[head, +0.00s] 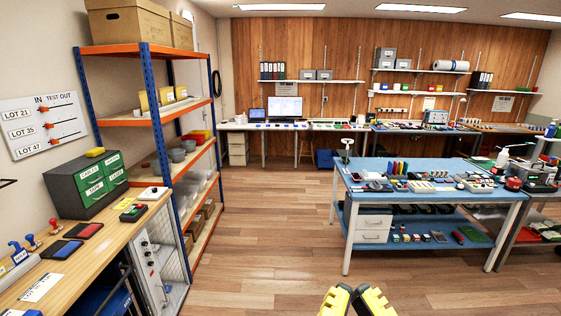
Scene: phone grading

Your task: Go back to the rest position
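My gripper (354,291) shows at the bottom edge of the head view, right of centre. Its two yellow and black fingers come together at the tips, with nothing visible between them. The fingers are over the wooden floor (285,220), apart from any table. The rest of my arm is below the picture and hidden.
A blue workbench (350,183) with phones and small tools stands at the right. An orange and blue shelf rack (150,116) and a wooden bench (85,262) with green drawers (88,186) stand at the left. The floor between them is clear.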

